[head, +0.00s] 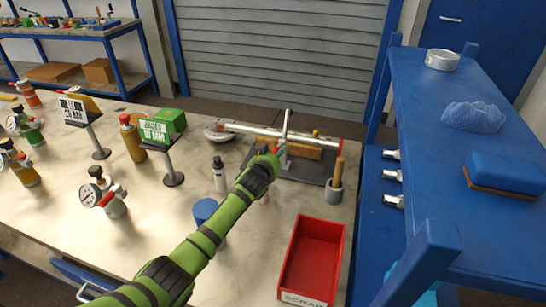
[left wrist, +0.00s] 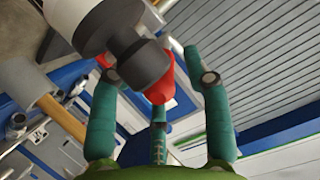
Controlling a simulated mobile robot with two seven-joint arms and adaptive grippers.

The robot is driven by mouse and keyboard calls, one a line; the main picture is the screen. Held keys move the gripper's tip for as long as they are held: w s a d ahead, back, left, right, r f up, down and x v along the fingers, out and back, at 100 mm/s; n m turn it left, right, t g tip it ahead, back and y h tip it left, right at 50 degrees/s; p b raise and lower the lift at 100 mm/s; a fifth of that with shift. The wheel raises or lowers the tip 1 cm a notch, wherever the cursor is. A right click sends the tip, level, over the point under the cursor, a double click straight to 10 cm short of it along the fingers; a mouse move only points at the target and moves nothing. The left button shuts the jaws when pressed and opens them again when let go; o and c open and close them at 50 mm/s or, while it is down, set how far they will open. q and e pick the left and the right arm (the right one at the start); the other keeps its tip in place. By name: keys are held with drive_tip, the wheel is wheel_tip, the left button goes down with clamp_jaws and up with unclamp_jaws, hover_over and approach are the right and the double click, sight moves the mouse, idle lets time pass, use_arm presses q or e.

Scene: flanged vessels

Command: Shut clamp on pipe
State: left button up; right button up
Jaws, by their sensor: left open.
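The pale pipe (head: 250,129) lies across a dark base plate (head: 312,167) on the bench in the head view. A clamp with an upright light grey arm (head: 287,120) stands at the pipe's middle. My left gripper (head: 275,151) is beside the clamp's near side, with a small red part close to its fingers. In the left wrist view my left gripper (left wrist: 160,90) has its fingers spread. A red tapered part (left wrist: 161,83) lies at the fingers, beside a dark grey collar and a light cylinder (left wrist: 82,22). Contact cannot be told. My fingers partly hide the clamp.
A mallet-like tool with a wooden handle (head: 338,171) stands right of the pipe. A red scrap bin (head: 291,262) is in front. A small bottle (head: 219,175) and a blue-lidded pot (head: 205,210) stand near my arm. A blue shelf (head: 437,110) rises at the right.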

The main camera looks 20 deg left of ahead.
use_arm(q)
clamp_jaws()
